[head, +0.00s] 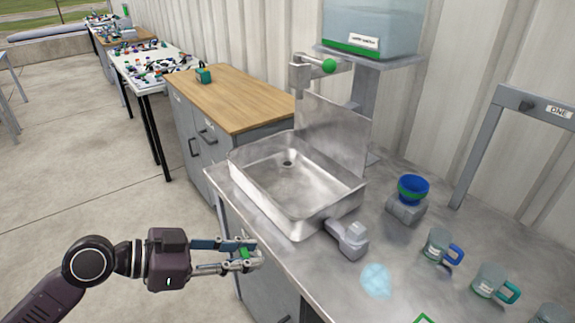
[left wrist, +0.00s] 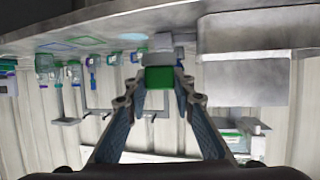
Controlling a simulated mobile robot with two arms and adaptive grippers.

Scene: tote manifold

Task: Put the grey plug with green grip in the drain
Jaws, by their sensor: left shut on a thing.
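My left gripper (head: 250,257) is shut on the plug's green grip (head: 245,253), in front of the sink cabinet and left of the counter edge. In the left wrist view the green grip (left wrist: 158,78) sits between the two fingertips of the left gripper (left wrist: 160,88). The drain (head: 287,163) is a dark round hole in the floor of the metal sink (head: 263,202), farther back and to the right of the gripper. The drain looks open. My right gripper is not in view.
A grey block-like fitting (head: 347,239) stands at the sink's front right corner. The sink's interior is clear.

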